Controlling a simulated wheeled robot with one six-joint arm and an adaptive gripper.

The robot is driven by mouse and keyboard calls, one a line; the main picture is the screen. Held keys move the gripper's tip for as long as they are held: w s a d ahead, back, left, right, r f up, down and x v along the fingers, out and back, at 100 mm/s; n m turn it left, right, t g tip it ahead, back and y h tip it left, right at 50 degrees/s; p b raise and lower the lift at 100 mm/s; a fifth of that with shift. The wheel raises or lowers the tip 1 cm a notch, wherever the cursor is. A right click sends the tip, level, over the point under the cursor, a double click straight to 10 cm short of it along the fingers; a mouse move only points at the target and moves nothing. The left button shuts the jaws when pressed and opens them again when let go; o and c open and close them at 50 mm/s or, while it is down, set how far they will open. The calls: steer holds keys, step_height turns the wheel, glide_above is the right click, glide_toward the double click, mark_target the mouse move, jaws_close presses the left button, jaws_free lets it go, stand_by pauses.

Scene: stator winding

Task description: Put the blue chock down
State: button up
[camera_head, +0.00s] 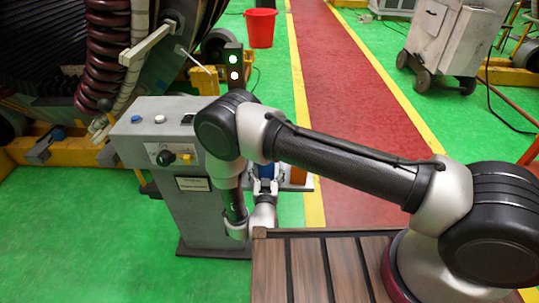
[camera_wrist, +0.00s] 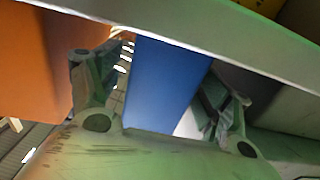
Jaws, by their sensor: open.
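The blue chock (camera_wrist: 163,88) stands between the two fingers of my gripper (camera_wrist: 166,72) in the wrist view. The fingers are spread, one on each side of it, with gaps visible beside the blue face. Its top is hidden behind a pale grey bar, and its lower part by my gripper's body. In the head view a small blue patch of it (camera_head: 266,171) shows below my arm, beside the grey cabinet. My gripper's fingers are mostly hidden there.
An orange block (camera_wrist: 35,65) is left of the chock, and the pale grey bar (camera_wrist: 215,30) crosses close above. A grey control cabinet (camera_head: 205,215) stands left of my arm. A pale shelf edge (camera_head: 298,187) lies to the right. A red bucket (camera_head: 260,28) sits on the floor behind.

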steer(key=w, duration=0.4)
steer(key=shift+r, duration=0.15)
steer(key=c, duration=1.5)
